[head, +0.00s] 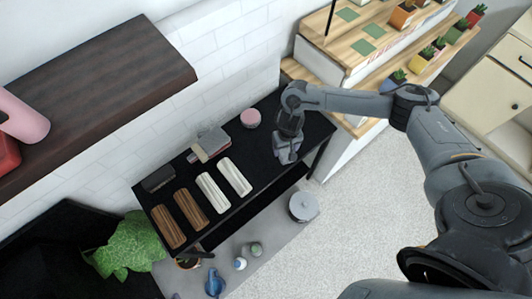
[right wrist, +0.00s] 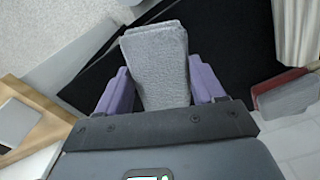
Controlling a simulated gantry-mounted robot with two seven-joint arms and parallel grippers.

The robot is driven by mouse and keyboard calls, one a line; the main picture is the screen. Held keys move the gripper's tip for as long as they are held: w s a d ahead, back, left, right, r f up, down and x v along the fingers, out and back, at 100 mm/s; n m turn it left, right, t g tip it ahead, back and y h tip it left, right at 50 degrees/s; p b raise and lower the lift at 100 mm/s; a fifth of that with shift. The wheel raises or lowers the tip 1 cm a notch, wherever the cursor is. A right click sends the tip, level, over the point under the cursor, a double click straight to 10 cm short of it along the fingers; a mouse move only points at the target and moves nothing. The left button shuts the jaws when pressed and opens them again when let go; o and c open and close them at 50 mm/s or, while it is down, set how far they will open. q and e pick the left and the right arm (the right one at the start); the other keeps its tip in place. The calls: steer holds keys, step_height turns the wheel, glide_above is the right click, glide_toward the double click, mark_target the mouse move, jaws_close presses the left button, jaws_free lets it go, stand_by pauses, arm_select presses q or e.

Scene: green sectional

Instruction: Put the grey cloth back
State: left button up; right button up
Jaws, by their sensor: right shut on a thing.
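The grey cloth (right wrist: 157,62) is a folded, textured grey piece between the two purple fingers of my right gripper (right wrist: 162,88) in the right wrist view. The fingers are shut on it from both sides. In the head view my right gripper (head: 288,143) points down over the right end of the black shelf top (head: 262,165). The cloth is small there and partly hidden by the gripper, so I cannot tell whether it touches the shelf. My left gripper is not in view.
On the black top are two white rolled towels (head: 213,192), two brown rolled towels (head: 189,208), a dark box (head: 158,179), a grey item with a reddish edge (head: 210,142) and a pink round item (head: 250,118). A grey pot (head: 303,207) stands below. A plant shelf (head: 345,60) is at right.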

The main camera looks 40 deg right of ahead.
steer(key=b, duration=0.2)
glide_above(265, 157)
step_height(265, 157, down, 5)
steer(key=shift+r, duration=0.15)
steer(key=shift+f, duration=2)
steer(key=shift+f, duration=0.2)
steer(key=o, duration=1)
steer(key=shift+r, duration=0.15)
